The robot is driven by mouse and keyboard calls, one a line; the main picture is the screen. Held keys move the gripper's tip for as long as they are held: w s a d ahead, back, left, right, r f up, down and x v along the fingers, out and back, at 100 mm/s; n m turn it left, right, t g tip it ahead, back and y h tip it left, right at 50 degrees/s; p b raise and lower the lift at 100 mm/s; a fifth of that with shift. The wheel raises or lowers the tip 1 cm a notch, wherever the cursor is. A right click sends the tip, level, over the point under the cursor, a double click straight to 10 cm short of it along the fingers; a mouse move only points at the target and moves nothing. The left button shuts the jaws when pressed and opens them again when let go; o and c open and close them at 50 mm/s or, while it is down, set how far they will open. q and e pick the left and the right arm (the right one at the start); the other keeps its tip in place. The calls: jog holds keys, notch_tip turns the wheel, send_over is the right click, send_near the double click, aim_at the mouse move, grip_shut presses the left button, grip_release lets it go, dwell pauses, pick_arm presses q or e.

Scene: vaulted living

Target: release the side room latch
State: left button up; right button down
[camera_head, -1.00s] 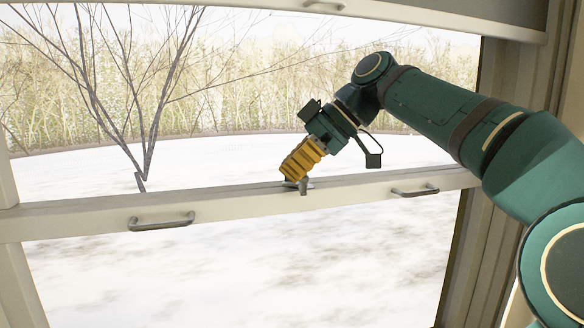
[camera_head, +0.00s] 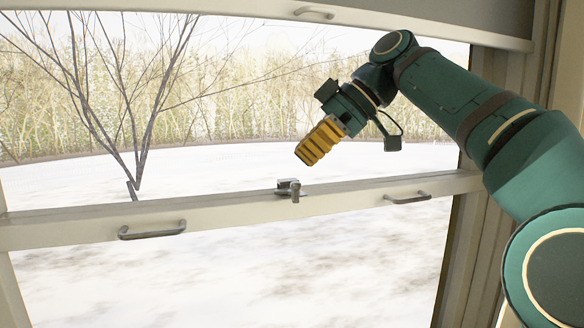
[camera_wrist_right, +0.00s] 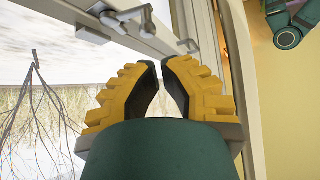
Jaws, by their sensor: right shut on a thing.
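The window latch (camera_head: 288,187) is a small grey metal fitting on top of the pale middle rail, near its centre. A short stub on it points down in the head view. It also shows at the top of the right wrist view (camera_wrist_right: 122,17). My right gripper (camera_head: 303,158), with ribbed yellow fingers, is above the latch and apart from it. In the right wrist view its fingers (camera_wrist_right: 161,65) are close together, with a narrow gap and no held thing visible between them. My left gripper is not in view.
The pale window rail (camera_head: 230,209) runs across the view, with a grey pull handle on the left (camera_head: 152,230) and another on the right (camera_head: 407,198). A raised shade or sash with a handle (camera_head: 314,13) is above. Snowy ground and a bare tree (camera_head: 133,150) show beyond.

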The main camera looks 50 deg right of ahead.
jog(key=shift+v, duration=0.9)
